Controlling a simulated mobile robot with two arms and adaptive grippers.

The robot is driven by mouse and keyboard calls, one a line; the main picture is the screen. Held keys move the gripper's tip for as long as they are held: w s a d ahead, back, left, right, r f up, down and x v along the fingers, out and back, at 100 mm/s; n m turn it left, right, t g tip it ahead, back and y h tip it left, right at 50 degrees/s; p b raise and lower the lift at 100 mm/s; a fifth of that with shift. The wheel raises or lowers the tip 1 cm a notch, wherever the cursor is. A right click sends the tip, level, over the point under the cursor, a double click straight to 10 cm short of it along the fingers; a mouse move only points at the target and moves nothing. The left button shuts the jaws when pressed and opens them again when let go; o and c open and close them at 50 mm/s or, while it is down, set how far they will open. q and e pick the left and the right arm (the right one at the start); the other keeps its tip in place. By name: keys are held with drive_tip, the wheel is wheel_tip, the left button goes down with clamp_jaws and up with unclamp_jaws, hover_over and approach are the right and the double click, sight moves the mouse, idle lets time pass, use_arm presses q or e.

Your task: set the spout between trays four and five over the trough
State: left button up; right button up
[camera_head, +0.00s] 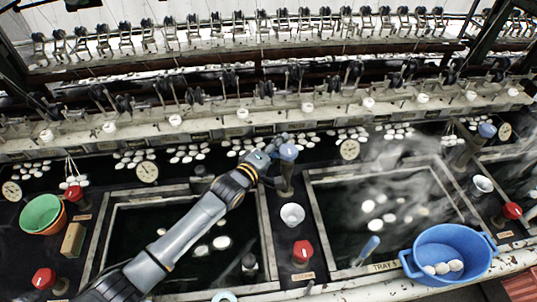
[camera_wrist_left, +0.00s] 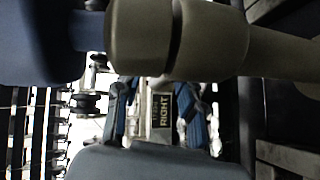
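A spout (camera_head: 286,180) with a blue cap (camera_head: 288,152) stands on the dark bench between two sunken trays, the left tray (camera_head: 267,240) and the steaming right tray (camera_head: 318,215). My left gripper (camera_head: 272,154) is at the spout's upper part, beside the blue cap. In the left wrist view a thick brass-grey pipe (camera_wrist_left: 210,40) and a dark blue part cross close in front of the fingers (camera_wrist_left: 158,105). The fingers stand apart, with a plate reading "RIGHT" visible between them; the pipe hides their tips. Which way the spout points is unclear. My right gripper is out of view.
A white cup (camera_head: 292,214) and a red knob (camera_head: 302,251) sit below the spout. A blue basin (camera_head: 450,245) stands at the right front, green and orange bowls (camera_head: 41,214) at the left. Reeling machinery (camera_head: 260,100) spans the back. Steam blurs the right tray.

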use_arm(q)
drive_tip(key=v, duration=1.1)
drive_tip(key=shift+s, duration=0.15)
